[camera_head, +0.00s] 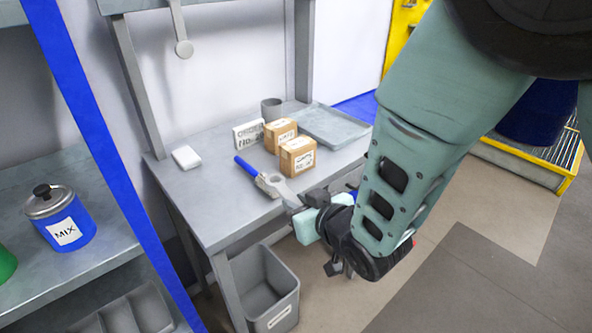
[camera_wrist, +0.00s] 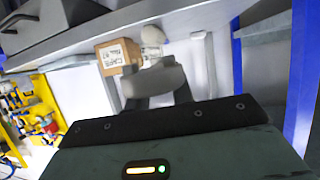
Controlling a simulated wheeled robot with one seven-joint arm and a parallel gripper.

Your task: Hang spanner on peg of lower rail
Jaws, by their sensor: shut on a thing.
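A tool with a blue handle (camera_head: 246,165) and a grey head, which I take for the spanner, is over the workbench (camera_head: 205,205), in front of the boxes. My gripper (camera_head: 281,190) is shut on the grey end of it, the blue handle pointing to the upper left. I cannot tell whether the tool still touches the bench. A rail (camera_head: 135,4) crosses the top edge, with a grey strip with a round end (camera_head: 183,48) hanging below. No peg is clearly visible.
Two cardboard boxes (camera_head: 297,157), an order sign (camera_head: 248,134), a grey cup (camera_head: 271,108), a tray (camera_head: 335,125) and a white block (camera_head: 186,157) stand on the bench. A grey bin (camera_head: 268,285) is below. Upright posts (camera_head: 137,75) flank the bench's back.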

